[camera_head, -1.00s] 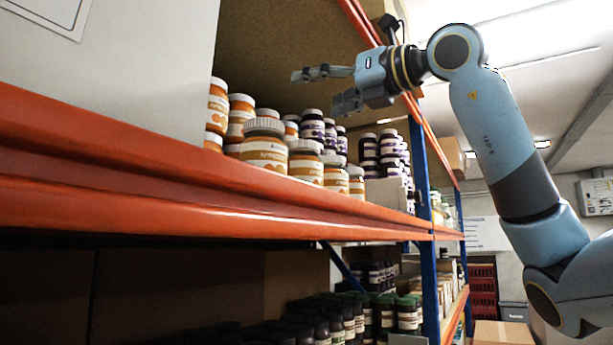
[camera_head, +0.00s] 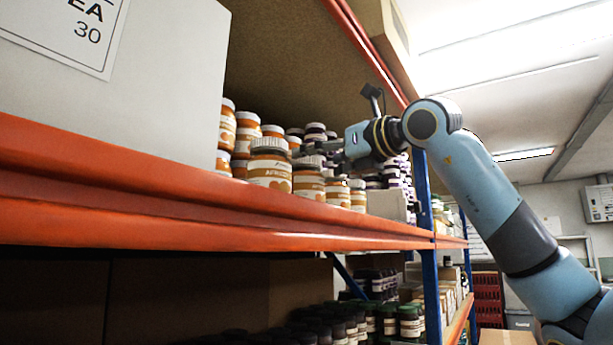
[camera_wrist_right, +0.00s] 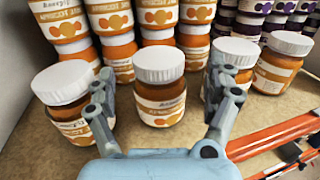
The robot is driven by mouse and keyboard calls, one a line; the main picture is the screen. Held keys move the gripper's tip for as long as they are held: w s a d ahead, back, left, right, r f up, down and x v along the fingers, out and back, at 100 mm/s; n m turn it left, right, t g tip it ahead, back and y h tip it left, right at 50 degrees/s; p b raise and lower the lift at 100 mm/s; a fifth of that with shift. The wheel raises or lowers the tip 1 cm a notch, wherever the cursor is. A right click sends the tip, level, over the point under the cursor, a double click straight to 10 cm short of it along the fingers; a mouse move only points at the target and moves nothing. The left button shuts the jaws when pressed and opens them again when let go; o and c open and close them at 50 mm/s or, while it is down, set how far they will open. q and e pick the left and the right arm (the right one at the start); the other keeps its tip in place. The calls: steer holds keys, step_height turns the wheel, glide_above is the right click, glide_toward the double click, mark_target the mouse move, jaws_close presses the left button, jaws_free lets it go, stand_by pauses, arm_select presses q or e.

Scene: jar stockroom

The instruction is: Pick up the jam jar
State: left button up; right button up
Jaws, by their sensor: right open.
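Several jam jars with orange contents and white lids stand on the upper shelf. In the head view a large jar (camera_head: 270,166) is at the front, with another jar (camera_head: 309,178) to its right. My right gripper (camera_head: 318,150) reaches in from the right, just above and beside these jars. In the right wrist view the gripper (camera_wrist_right: 160,115) is open, and a jam jar (camera_wrist_right: 159,88) stands upright ahead, between its fingers in the picture. The left finger overlaps another jar (camera_wrist_right: 66,103), the right finger a third jar (camera_wrist_right: 232,65). My left gripper is not in view.
More orange jars (camera_wrist_right: 67,20) are stacked behind, with purple jars (camera_wrist_right: 251,25) beside them. A white box (camera_head: 110,85) stands left on the shelf. The orange shelf beam (camera_head: 200,205) runs along the front, and a blue post (camera_head: 430,290) stands right.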

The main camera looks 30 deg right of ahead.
steer(key=shift+w+a+r+p, duration=0.15)
steer(key=shift+w+p, duration=0.15)
steer(key=shift+w, duration=0.35)
steer(key=shift+w+a+f+p, duration=0.15)
steer(key=shift+w+p, duration=0.1)
steer(key=shift+w, duration=0.65)
steer(key=c, duration=1.7)
arm_select(q)
steer(key=shift+w+a+r, duration=0.1)
steer(key=shift+w+r, duration=0.15)
steer(key=shift+r, duration=0.3)
steer(key=shift+w+a+r, duration=0.1)
steer(key=shift+w+r, duration=0.15)
steer(key=shift+r, duration=0.25)
arm_select(e)
jaws_close()
arm_select(q)
steer(key=shift+d, duration=0.1)
